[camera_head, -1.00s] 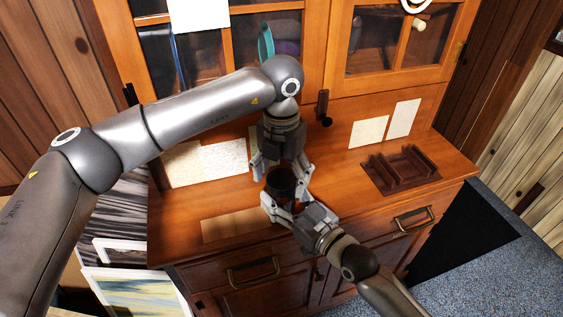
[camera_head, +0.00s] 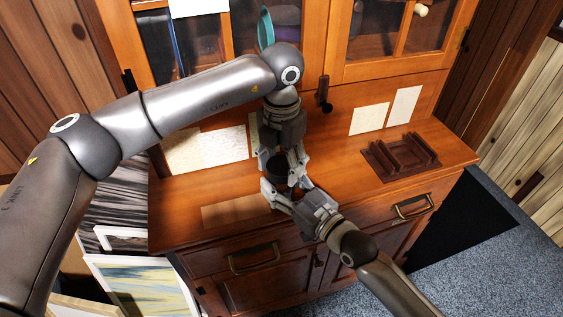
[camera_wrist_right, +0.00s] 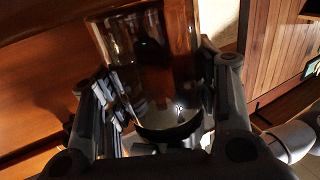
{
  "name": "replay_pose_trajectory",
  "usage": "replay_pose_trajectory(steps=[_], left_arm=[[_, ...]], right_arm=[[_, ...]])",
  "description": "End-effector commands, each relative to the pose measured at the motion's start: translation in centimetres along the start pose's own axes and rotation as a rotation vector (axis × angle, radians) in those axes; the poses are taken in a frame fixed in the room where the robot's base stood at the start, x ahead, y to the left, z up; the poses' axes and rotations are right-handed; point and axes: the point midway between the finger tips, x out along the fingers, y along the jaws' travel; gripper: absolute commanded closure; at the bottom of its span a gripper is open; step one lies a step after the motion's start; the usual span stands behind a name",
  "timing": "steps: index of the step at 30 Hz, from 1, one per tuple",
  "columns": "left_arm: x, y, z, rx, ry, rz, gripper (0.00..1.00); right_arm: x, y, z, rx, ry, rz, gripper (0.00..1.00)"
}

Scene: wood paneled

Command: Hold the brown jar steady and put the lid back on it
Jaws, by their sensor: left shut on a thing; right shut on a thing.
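The brown glass jar (camera_wrist_right: 150,55) fills the middle of the right wrist view, between my right fingers, with a dark curved band at its lower end. In the head view it is mostly hidden by my grippers. A dark round top (camera_head: 278,168), seemingly the lid, shows there. My left gripper (camera_head: 281,163) comes down from above, shut around this dark top. My right gripper (camera_head: 283,187) reaches in from the front right, shut on the jar's side. The seam between lid and jar is hidden, so I cannot tell how the lid sits.
The wooden cabinet top (camera_head: 345,188) is clear to the right of the grippers. A dark brown rack (camera_head: 402,158) stands farther right. A flat brown sheet (camera_head: 235,211) lies left. Pale sheets (camera_head: 205,150) lean at the back, below glass doors.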

Motion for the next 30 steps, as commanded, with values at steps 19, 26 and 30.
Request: replay_pose_trajectory(steps=[19,26,30], left_arm=[[0.03,0.07,0.01,0.283,0.0,0.001,0.18],[0.01,0.04,0.01,0.283,0.0,0.001,0.18],[-0.86,0.07,0.07,0.283,-0.002,0.002,0.18]], right_arm=[[-0.01,0.0,0.0,0.0,0.0,0.0,1.0],[-0.01,-0.01,0.0,0.0,0.0,0.0,1.0],[-0.01,0.0,-0.01,0.0,0.0,0.0,1.0]])
